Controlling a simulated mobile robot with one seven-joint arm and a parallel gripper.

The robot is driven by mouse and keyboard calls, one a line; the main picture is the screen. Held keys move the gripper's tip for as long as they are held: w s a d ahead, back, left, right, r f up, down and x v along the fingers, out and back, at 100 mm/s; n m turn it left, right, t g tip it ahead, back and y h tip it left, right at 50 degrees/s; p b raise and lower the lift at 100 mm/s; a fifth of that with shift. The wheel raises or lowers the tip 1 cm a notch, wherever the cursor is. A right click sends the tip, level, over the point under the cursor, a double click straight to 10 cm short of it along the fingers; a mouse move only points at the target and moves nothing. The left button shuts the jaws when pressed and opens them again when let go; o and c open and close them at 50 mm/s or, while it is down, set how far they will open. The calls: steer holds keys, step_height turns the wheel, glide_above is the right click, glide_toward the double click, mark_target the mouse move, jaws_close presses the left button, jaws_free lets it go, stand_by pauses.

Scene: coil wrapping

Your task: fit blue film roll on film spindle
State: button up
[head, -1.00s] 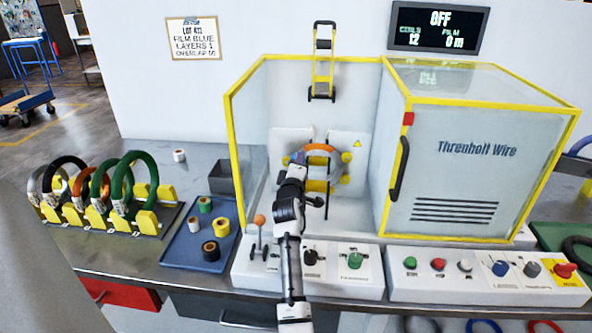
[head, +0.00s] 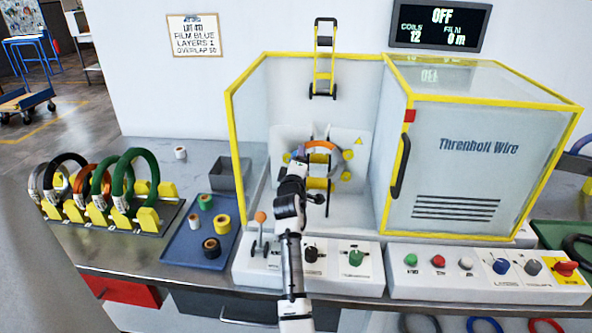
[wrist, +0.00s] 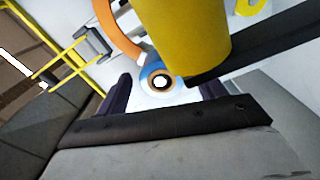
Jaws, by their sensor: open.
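The blue film roll (wrist: 148,72) shows in the wrist view as a blue disc with a brown core and a bright white centre. It sits against the orange ring (wrist: 118,35), just beyond my open fingers (wrist: 166,92), with no finger seen closed on it. The film spindle is not clearly seen; I cannot tell whether the white centre is its end. In the head view my gripper (head: 297,163) is at the left side of the orange and grey ring (head: 325,148) inside the open machine bay, and the arm hides much of the roll.
A yellow roller (wrist: 185,40) and a dark bar (wrist: 265,50) are close in the wrist view. The yellow-framed guard (head: 232,150) stands left of my arm. A blue tray (head: 180,250) holds several other rolls. Coils stand on a rack (head: 150,235) at the left.

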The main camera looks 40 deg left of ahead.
steer(key=b+v, duration=0.3)
steer(key=v, duration=1)
steer(key=shift+s, duration=0.35)
steer(key=shift+d, duration=0.15)
